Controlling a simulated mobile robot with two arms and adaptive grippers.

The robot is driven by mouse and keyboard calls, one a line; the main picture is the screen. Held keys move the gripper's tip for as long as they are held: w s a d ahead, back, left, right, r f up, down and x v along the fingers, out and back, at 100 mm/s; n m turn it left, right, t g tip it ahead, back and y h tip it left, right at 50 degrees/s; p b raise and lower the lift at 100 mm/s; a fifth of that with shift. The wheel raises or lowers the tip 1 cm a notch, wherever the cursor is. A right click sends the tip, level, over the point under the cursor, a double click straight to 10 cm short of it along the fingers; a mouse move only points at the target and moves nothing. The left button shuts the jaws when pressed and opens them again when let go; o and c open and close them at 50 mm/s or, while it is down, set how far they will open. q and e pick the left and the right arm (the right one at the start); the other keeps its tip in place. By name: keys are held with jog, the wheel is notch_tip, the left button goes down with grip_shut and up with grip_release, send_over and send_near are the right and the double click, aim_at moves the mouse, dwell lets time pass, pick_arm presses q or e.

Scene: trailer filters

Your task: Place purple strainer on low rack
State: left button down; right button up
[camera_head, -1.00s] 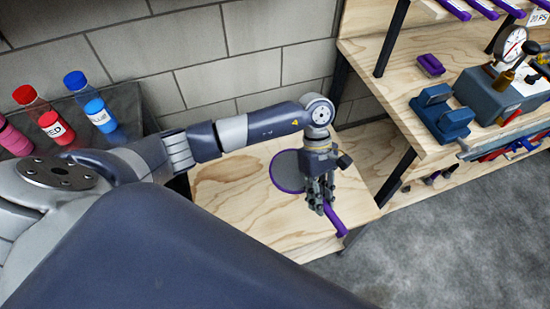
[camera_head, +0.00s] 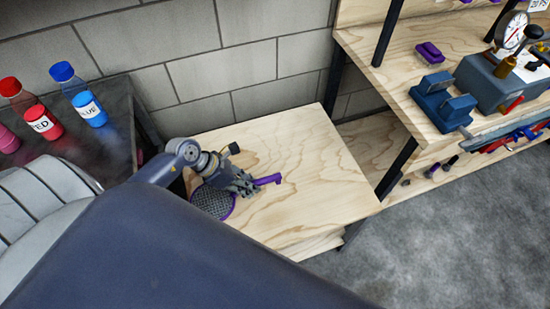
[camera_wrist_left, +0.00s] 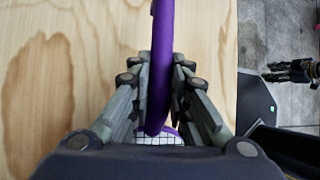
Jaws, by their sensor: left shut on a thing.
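The purple strainer (camera_head: 212,204) has a round dark mesh bowl with a purple rim and a purple handle (camera_head: 268,180). My left gripper (camera_head: 245,186) is shut on the handle, over the low wooden table (camera_head: 310,150). I cannot tell whether the strainer touches the tabletop. In the left wrist view the handle (camera_wrist_left: 162,50) runs between the gripper's fingers (camera_wrist_left: 158,95), with a bit of mesh (camera_wrist_left: 152,138) below. A dark gripper, apparently my right one (camera_wrist_left: 290,71), shows at that view's right edge; its finger opening is unclear. A low wooden shelf (camera_head: 440,180) runs under the workbench at right.
The workbench (camera_head: 390,75) carries a purple block (camera_head: 429,53), a blue vise-like tool (camera_head: 442,100) and a gauge (camera_head: 512,30). Tools lie on its lower shelf. A dark table (camera_head: 110,150) at left holds red (camera_head: 30,108) and blue (camera_head: 80,95) bottles. Grey floor (camera_head: 440,250) is open at right.

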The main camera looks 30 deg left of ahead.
pick_arm(q)
jog(key=w+d, duration=0.1)
jog(key=w, duration=0.3)
jog(key=w+d, duration=0.1)
jog(key=w, duration=0.4)
jog(key=w+d+f, duration=0.1)
jog(key=w, duration=0.3)
jog(key=shift+w+d+f, duration=0.1)
jog(key=shift+w+d, duration=0.35)
jog(key=shift+w, duration=0.65)
jog(key=shift+a+f, duration=0.1)
jog(key=shift+f, duration=1.75)
jog(key=shift+f+b, duration=0.5)
jog(key=shift+f, duration=0.15)
jog(key=c, duration=1.5)
grip_release()
jog(key=shift+s, duration=0.1)
